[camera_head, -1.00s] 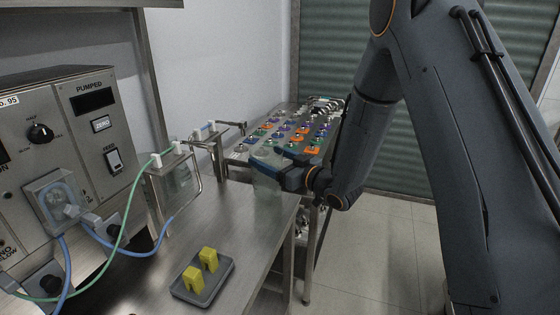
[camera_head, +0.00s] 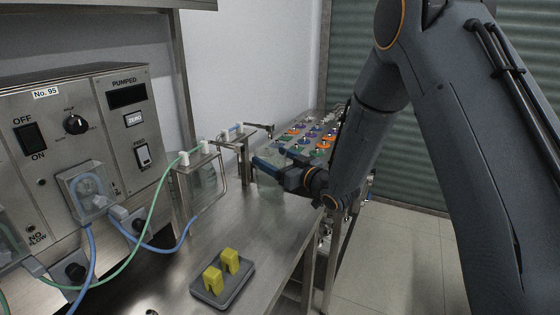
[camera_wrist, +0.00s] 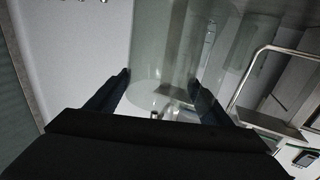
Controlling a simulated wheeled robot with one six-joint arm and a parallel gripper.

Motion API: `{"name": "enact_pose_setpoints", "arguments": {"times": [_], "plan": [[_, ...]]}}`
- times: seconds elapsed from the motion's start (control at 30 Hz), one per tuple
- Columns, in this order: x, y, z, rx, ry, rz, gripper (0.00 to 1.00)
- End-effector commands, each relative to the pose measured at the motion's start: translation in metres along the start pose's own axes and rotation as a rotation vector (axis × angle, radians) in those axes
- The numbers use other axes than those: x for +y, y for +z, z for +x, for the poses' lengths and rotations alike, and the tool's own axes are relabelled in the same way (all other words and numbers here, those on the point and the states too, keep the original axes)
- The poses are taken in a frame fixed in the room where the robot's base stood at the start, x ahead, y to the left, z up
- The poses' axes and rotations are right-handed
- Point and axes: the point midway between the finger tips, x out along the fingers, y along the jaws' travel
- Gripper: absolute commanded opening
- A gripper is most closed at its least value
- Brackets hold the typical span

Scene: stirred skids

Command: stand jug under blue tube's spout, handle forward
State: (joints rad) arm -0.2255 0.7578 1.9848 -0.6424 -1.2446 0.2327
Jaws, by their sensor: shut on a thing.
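My gripper (camera_head: 268,165) is shut on a clear jug (camera_head: 266,187), which it holds over the far end of the steel bench. In the wrist view the jug's clear wall (camera_wrist: 160,55) fills the space between my fingers (camera_wrist: 160,82). I cannot make out its handle or whether its base touches the bench. The blue tube (camera_head: 168,246) loops from the pump towards the spout stand. A clip with a blue piece (camera_head: 238,128) sits on the farther bracket, whose spout (camera_head: 268,129) ends left of and behind my gripper.
The green tube (camera_head: 135,225) runs to a nearer clip (camera_head: 206,149). A clear vessel (camera_head: 203,182) stands by that bracket. A grey tray (camera_head: 222,287) with yellow blocks lies at the front. Beyond my gripper is a rack (camera_head: 318,128) of coloured parts. The mid bench is clear.

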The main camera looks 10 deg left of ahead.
Motion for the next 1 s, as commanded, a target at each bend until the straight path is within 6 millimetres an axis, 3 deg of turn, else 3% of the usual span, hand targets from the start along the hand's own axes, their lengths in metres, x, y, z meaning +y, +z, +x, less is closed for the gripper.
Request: {"name": "enact_pose_setpoints", "arguments": {"times": [1.0], "plan": [[-0.001,0.01,0.001,0.001,0.0,0.0,0.38]]}}
